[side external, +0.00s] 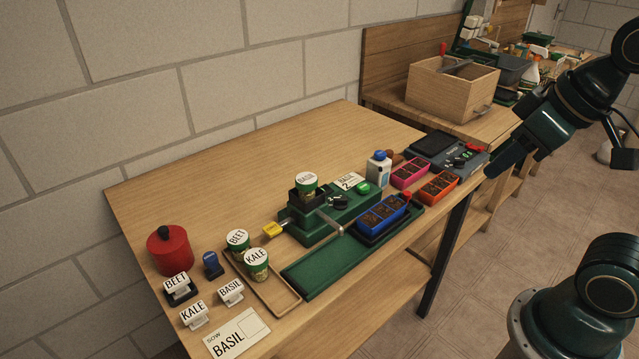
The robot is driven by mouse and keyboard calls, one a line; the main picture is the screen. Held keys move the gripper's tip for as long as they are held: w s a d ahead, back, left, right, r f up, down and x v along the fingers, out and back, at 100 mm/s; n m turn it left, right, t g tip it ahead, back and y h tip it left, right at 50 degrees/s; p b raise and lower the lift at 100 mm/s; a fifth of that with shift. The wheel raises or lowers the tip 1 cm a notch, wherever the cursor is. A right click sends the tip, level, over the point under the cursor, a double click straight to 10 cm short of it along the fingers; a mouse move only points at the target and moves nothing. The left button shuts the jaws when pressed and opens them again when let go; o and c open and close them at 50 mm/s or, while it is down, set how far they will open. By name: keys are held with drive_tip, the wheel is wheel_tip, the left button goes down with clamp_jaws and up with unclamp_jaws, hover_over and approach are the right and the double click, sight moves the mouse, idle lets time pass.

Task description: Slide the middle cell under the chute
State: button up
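A blue seedling tray (383,222) with dark soil in its cells sits at the right part of a green track (325,270). Its middle cell (382,214) looks filled with soil. A green seeder (315,222) stands behind the track with a jar labelled BASIL (307,183) on top. A pale metal chute (330,224) slants from it toward the track and ends just left of the blue tray. No cell appears under it. My gripper (498,170) is in the air to the right, beyond the table's front edge, apart from the tray. Its fingers' opening cannot be made out.
Pink (410,173) and orange (438,187) trays lie right of the blue one, near a white bottle (379,168) and a scale (460,157). BEET (238,241) and KALE (256,264) jars stand left of the track. The track's left part is clear.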

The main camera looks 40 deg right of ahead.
drive_tip(key=w+d+n+g, duration=0.2)
drive_tip(key=w, duration=0.4)
drive_tip(key=n+g, duration=0.3)
drive_tip(key=n, duration=0.4)
hover_over(407, 193)
wheel_tip(407, 193, down, 9)
drive_tip(key=shift+f, duration=0.1)
drive_tip(key=shift+f, duration=0.15)
wheel_tip(407, 193, down, 14)
drive_tip(key=shift+r, duration=0.25)
clamp_jaws()
